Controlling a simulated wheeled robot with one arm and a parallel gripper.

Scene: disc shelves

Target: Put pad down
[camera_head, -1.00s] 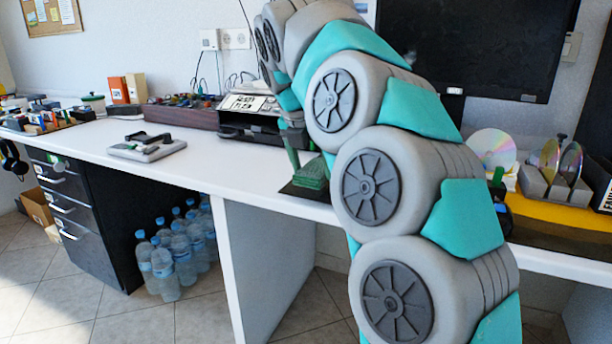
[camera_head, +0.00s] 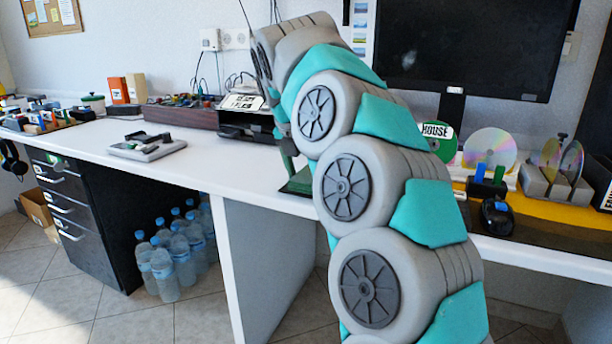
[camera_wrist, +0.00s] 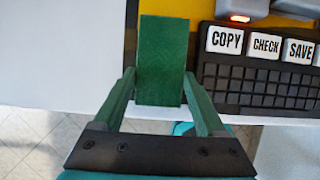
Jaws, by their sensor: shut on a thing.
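The pad (camera_wrist: 161,50) is a flat dark-green rectangle in the wrist view. My gripper (camera_wrist: 160,88) is shut on it, with one green finger against each long side near its lower end. The pad's far end reaches over the yellow strip (camera_wrist: 190,14). I cannot tell whether the pad touches the surface below it. In the head view, a green patch at my gripper (camera_head: 298,182) shows above the white desk's front edge, partly hidden behind my arm.
A black keyboard (camera_wrist: 262,88) with COPY, CHECK and SAVE keys lies close to the right of the pad. White desk (camera_wrist: 70,60) lies clear to the left. In the head view, a black mouse (camera_head: 497,217), discs (camera_head: 491,150) and a grey device (camera_head: 146,150) stand on the desk.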

